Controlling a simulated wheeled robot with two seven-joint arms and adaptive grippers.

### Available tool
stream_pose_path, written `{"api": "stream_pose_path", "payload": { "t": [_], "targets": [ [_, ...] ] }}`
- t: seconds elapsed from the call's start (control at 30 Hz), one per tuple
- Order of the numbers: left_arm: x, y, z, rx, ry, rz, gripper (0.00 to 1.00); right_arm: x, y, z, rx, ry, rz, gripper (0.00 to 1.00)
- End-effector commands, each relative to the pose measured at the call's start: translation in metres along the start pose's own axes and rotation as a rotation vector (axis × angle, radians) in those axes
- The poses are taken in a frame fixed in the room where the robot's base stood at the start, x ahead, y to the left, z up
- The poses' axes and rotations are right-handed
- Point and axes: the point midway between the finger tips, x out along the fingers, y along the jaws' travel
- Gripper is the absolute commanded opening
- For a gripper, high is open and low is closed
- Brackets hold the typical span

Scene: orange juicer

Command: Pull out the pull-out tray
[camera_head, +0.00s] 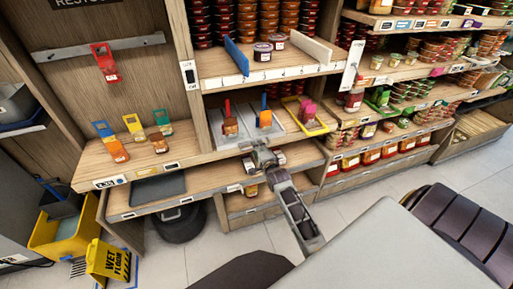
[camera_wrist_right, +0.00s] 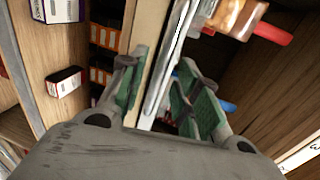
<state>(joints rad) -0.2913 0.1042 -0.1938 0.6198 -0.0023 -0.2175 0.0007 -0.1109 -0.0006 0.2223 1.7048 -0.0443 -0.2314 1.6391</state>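Light grey trays sit side by side on the middle shelf in the head view: a left one (camera_head: 216,131) carrying a red-handled item (camera_head: 230,122) and a middle one (camera_head: 279,126) carrying an orange item with a blue handle (camera_head: 264,115). My right gripper (camera_head: 250,151) is at the shelf's front edge, just below these trays. In the right wrist view its green-padded fingers (camera_wrist_right: 160,92) are apart, one on each side of a pale tray edge (camera_wrist_right: 172,65) and the shelf board. Whether the pads touch it is unclear. My left gripper is not in view.
A yellow tray (camera_head: 318,128) stands right of the grey trays. Small boxes (camera_head: 250,190) sit on the lower shelf beneath my right gripper. A yellow wet-floor sign (camera_head: 106,261) and a black bin (camera_head: 181,224) stand at left. The tiled floor before the shelves shows free room.

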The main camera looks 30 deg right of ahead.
Motion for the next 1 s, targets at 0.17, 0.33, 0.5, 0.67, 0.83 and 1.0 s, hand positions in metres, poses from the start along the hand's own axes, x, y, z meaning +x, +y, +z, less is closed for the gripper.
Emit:
{"api": "stream_pose_path", "payload": {
  "t": [0.17,0.33,0.5,0.67,0.83,1.0],
  "targets": [
    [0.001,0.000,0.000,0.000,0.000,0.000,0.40,0.014,0.001,0.000,-0.002,0.000,0.001,0.32],
    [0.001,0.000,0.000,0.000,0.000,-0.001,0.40,0.021,0.000,0.000,0.000,0.000,0.000,0.32],
    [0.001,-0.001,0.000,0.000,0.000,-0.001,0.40,0.022,0.000,0.000,0.000,0.000,0.000,0.32],
    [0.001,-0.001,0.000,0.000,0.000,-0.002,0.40,0.022,0.000,0.000,0.000,0.000,0.000,0.32],
    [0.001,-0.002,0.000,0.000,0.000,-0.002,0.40,0.022,0.000,0.000,-0.001,0.000,0.000,0.17],
    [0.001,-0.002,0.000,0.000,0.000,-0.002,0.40,0.022,0.000,0.000,0.000,0.000,0.000,0.00]
  ]
}}
